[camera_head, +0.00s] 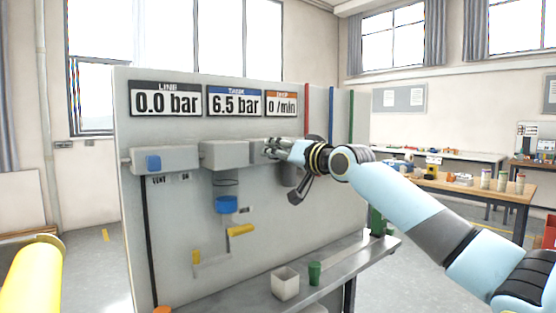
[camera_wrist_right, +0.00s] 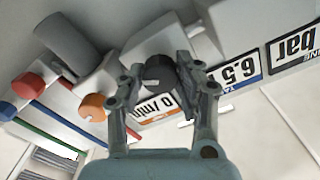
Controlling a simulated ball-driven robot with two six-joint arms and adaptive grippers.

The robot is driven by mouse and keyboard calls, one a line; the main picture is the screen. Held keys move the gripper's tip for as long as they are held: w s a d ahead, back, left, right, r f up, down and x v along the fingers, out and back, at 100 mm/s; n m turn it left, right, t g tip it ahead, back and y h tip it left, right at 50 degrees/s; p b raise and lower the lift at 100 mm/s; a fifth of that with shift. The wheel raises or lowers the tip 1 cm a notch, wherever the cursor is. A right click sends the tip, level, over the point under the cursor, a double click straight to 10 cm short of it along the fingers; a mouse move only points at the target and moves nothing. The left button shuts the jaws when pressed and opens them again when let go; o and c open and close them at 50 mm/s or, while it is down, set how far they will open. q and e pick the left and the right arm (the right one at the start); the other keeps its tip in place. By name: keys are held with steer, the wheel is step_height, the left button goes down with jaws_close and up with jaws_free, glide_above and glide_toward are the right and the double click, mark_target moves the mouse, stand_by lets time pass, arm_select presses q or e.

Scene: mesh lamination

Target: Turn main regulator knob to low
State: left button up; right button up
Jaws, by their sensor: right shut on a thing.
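The main regulator knob appears to be the dark round knob (camera_wrist_right: 160,72) between my right fingers in the right wrist view. My right gripper (camera_wrist_right: 168,68) is shut on it, one finger on each side. The knob's setting marks cannot be read. The panel displays read line 0.0 bar (camera_head: 165,99), task 6.5 bar (camera_head: 234,100) and drip 0 /min (camera_head: 282,103). My left gripper is not in view.
A blue knob (camera_head: 153,163) sits on the left block. A blue-banded bowl (camera_head: 227,204) and yellow lever (camera_head: 241,230) are below. An orange knob (camera_wrist_right: 93,105) is near my right fingers.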

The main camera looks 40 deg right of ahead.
steer(key=n+b, duration=0.1)
steer(key=n, duration=0.3)
steer(key=n+b, duration=0.2)
steer(key=n, duration=0.2)
steer(key=n+b, duration=0.1)
steer(key=n, duration=0.3)
steer(key=shift+f+b, duration=0.25)
steer(key=shift+b, duration=0.05)
steer(key=n+b, duration=0.1)
steer(key=n, duration=0.5)
steer(key=shift+a+b, duration=0.1)
steer(key=shift+b, duration=0.3)
steer(key=n+b, duration=0.1)
steer(key=n, duration=0.4)
steer(key=shift+n, duration=0.4)
steer(key=o, duration=1.1)
steer(key=shift+r, duration=0.1)
steer(key=shift+o, duration=0.2)
